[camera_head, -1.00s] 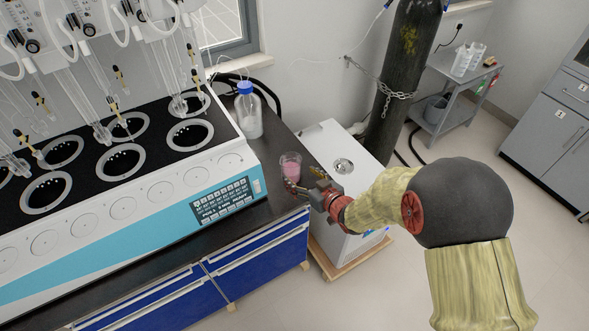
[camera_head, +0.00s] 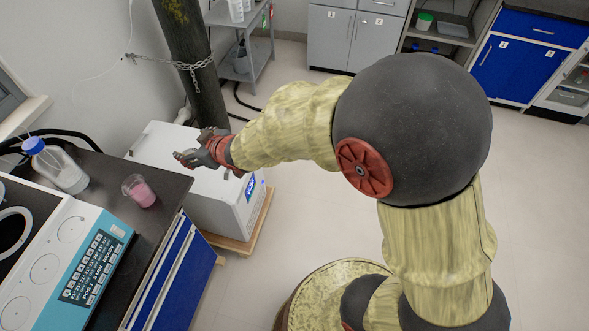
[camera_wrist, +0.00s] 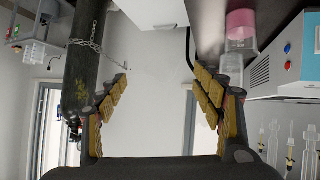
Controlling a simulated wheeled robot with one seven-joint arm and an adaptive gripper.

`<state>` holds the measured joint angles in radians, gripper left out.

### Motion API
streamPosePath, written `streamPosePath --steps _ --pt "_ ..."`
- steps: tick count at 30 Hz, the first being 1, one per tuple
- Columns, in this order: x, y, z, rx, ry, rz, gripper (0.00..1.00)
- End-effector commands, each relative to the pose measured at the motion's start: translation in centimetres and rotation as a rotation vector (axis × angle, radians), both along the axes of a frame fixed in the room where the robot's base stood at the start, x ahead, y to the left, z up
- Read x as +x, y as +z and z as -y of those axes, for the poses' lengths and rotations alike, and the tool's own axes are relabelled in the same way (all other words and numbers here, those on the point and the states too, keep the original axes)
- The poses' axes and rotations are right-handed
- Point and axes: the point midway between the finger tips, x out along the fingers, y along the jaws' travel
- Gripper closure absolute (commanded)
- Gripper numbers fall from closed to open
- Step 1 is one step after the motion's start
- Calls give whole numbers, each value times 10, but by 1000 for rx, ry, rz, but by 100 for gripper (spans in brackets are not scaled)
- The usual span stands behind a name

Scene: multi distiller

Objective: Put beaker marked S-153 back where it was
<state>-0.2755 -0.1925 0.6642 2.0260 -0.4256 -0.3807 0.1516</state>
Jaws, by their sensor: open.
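A clear beaker with pink contents (camera_head: 139,190) stands upright on the dark bench top (camera_head: 150,226), near its right edge. No marking on it can be read. It also shows in the wrist view (camera_wrist: 241,32), at the upper right, outside my fingers. My gripper (camera_head: 180,157) is open and empty, to the right of the beaker and apart from it, over the white box. In the wrist view my gripper's two fingers (camera_wrist: 160,84) are spread with nothing between them.
A blue-capped bottle (camera_head: 58,166) stands left of the beaker, beside the distiller with its blue panel (camera_head: 92,262). A white box (camera_head: 213,199) stands right of the bench. A chained dark cylinder (camera_head: 194,67) is behind it. The floor at right is open.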

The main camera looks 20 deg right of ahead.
Motion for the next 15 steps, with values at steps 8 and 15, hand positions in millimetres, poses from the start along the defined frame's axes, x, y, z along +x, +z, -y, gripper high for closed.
streamPosePath --steps 8,15 --pt "-102 110 156 -84 -379 -205 32" --pt "-241 137 202 -44 -532 -425 32"
